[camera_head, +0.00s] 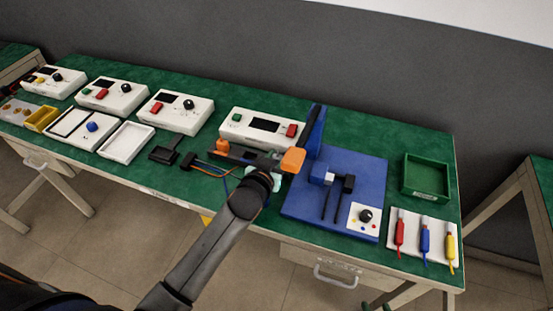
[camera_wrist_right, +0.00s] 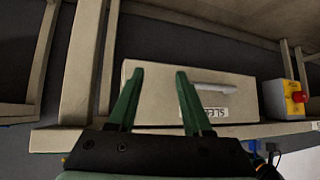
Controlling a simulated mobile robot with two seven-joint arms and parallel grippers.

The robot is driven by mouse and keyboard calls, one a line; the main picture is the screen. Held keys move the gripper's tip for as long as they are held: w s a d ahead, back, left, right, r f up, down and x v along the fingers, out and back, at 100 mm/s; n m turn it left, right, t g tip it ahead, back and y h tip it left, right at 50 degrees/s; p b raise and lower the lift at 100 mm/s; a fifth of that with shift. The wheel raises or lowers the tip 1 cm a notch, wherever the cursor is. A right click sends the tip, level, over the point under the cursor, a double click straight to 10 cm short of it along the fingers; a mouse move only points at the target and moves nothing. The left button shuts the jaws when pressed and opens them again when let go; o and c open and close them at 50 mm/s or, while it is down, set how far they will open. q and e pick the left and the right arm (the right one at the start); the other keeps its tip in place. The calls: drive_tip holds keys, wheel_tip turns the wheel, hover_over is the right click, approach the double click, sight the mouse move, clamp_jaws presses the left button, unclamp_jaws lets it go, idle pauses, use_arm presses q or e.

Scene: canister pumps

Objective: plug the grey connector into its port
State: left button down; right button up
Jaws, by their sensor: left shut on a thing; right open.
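The blue fixture board (camera_head: 365,165) lies on the green bench at right of centre. It carries a tall blue wall (camera_head: 313,130), a small light grey block (camera_head: 329,178) and a dark piece (camera_head: 348,183). My left gripper (camera_head: 292,160) is over the board's left edge, close to the wall. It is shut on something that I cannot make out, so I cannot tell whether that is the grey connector. Coloured wires (camera_head: 210,168) lie just left of it by a black part (camera_head: 188,160). My right gripper (camera_wrist_right: 155,88) is open and empty, seen only in the right wrist view.
White control boxes (camera_head: 263,128) stand along the back of the bench. A green bin (camera_head: 426,177) and a white plate with red, blue and yellow tools (camera_head: 413,240) are at right. In the right wrist view, a labelled drawer (camera_wrist_right: 150,88) is ahead of the fingers, with a yellow-and-red button box (camera_wrist_right: 292,98) at right.

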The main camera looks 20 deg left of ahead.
use_arm(q)
drive_tip(key=shift+d+r, duration=0.1)
drive_tip(key=shift+r, duration=0.05)
drive_tip(key=c, duration=1)
unclamp_jaws()
drive_tip(key=shift+f, duration=0.25)
drive_tip(key=o, duration=0.5)
drive_tip(key=shift+c, duration=0.2)
drive_tip(key=shift+r, duration=0.3)
